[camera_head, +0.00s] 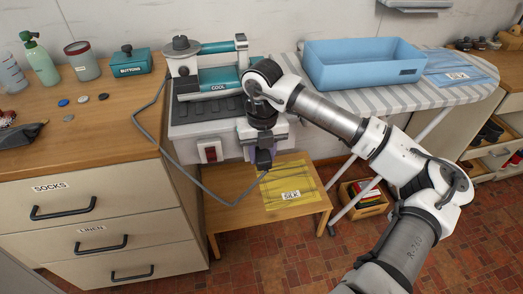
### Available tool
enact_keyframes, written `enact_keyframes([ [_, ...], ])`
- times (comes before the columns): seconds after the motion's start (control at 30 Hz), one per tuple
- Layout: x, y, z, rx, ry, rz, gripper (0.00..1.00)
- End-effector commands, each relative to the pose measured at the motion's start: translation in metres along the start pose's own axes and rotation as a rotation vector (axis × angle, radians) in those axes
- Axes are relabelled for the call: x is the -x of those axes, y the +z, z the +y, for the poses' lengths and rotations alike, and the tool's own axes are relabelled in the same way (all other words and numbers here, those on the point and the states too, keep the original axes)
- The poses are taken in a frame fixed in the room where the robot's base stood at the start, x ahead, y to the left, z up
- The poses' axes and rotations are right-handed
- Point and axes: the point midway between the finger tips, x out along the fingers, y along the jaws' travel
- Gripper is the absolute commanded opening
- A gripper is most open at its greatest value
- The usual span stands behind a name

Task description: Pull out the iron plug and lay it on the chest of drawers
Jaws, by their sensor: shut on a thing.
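The iron (222,78), teal and grey with a "COOL" label, stands on the end of the ironing board. Its grey cord (182,158) loops down past the chest and rises to my gripper (263,158). My gripper points down in front of the grey box under the iron, shut on the dark plug (264,168) at the cord's end. The plug is mostly hidden by the fingers, and I cannot tell whether it is still in a socket. The wooden chest of drawers (105,160), labelled "SOCKS" and "LINEN", stands at the left.
The chest top holds bottles, a jar, a teal "BUTTONS" box (130,62) and several loose buttons; its front right area is clear. A low wooden table (235,215) with a yellow "SILK" cloth (290,195) is below my gripper. A blue tub (362,62) sits on the ironing board.

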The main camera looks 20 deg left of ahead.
Motion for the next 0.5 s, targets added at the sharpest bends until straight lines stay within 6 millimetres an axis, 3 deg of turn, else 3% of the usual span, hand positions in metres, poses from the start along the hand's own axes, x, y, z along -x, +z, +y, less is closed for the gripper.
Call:
enact_keyframes([
  [0.5,0.0,-0.016,0.0,-0.001,0.0,0.0,0.11],
])
